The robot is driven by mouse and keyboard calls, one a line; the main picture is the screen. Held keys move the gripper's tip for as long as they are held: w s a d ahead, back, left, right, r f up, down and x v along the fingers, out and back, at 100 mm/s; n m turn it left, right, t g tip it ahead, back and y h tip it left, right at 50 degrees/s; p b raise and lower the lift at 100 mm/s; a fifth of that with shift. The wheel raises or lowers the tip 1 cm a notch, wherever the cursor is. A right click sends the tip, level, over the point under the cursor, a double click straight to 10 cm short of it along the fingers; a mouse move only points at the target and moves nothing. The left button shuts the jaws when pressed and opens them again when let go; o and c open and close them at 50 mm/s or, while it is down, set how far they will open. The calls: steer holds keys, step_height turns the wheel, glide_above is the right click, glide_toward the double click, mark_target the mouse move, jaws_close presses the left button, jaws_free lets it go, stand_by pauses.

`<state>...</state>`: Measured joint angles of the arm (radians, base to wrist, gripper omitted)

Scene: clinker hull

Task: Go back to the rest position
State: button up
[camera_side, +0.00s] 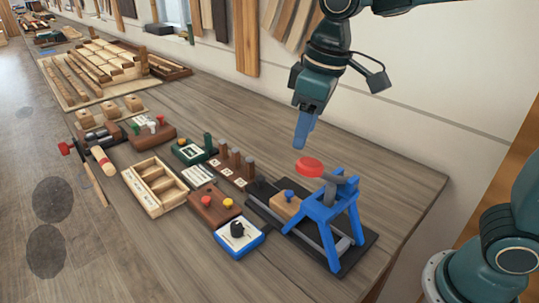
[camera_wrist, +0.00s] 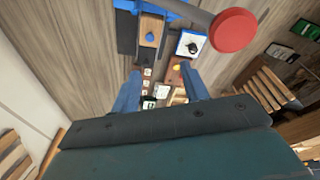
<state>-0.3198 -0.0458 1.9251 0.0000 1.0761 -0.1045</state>
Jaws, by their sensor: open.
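My gripper (camera_side: 304,130) hangs above the workbench (camera_side: 330,115), its blue fingers pointing down. In the side view it is just up and left of the red knob (camera_side: 309,167) on the grey lever of the blue press stand (camera_side: 325,207). In the wrist view the two blue fingers (camera_wrist: 160,92) are spread apart with nothing held between them. The red knob also shows large at the top right of the wrist view (camera_wrist: 233,30). A wooden block with a blue knob (camera_side: 286,206) sits on the black base beside the blue stand.
A white-topped blue box with a black knob (camera_side: 238,236), a brown box with red and yellow buttons (camera_side: 214,206) and a wooden tray (camera_side: 136,184) stand left of the press. A wooden hull-like rack (camera_side: 92,65) lies farther back. Bench space behind the press is clear.

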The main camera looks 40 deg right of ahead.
steer(key=s+d+f+m+t, duration=0.1)
steer(key=s+d+m, duration=0.1)
steer(key=s+d, duration=0.3)
steer(key=s+d+f+m+t, duration=0.1)
steer(key=s+d+m+t, duration=0.1)
steer(key=s+d, duration=0.4)
steer(key=s, duration=0.5)
steer(key=shift+m+t+h, duration=0.3)
steer(key=shift+m, duration=0.1)
steer(key=shift+w+d+r, duration=0.1)
